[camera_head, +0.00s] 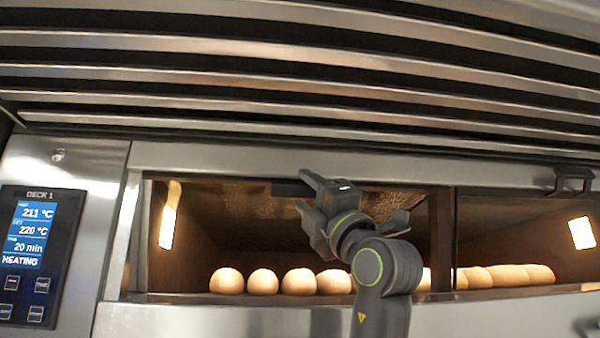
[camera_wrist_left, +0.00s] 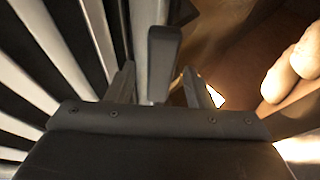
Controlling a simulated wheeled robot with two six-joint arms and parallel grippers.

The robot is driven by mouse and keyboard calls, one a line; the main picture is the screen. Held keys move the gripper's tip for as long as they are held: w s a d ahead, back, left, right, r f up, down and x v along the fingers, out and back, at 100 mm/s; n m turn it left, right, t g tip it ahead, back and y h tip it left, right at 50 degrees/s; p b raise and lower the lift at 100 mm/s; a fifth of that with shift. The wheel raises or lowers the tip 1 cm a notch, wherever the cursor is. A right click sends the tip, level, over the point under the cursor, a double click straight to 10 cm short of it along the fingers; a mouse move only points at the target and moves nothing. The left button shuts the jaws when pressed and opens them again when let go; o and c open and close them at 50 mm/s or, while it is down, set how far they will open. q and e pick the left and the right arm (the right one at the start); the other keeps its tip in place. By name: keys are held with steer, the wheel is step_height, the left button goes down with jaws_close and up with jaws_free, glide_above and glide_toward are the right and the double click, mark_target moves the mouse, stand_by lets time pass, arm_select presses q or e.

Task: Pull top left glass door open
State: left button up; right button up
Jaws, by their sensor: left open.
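The top left glass door (camera_head: 240,225) fills the left part of the oven front, with a row of round rolls showing behind it. It looks closed. Its dark handle (camera_head: 288,188) is at the top edge, partly hidden by my left gripper (camera_head: 307,192). In the left wrist view, the handle (camera_wrist_left: 163,62) stands between the two open fingers of my left gripper (camera_wrist_left: 160,86), with gaps on both sides. I cannot tell how deep it sits between them. My right gripper is not in view.
A right glass door (camera_head: 510,230) with its own dark handle (camera_head: 572,181) is beside it, with longer loaves behind. A metal slatted hood (camera_head: 300,85) overhangs the doors closely. A lit control panel (camera_head: 37,255) is at the left.

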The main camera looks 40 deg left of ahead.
arm_select(q)
steer(key=shift+p+x, duration=0.5)
steer(key=shift+x, duration=1.1)
jaws_close()
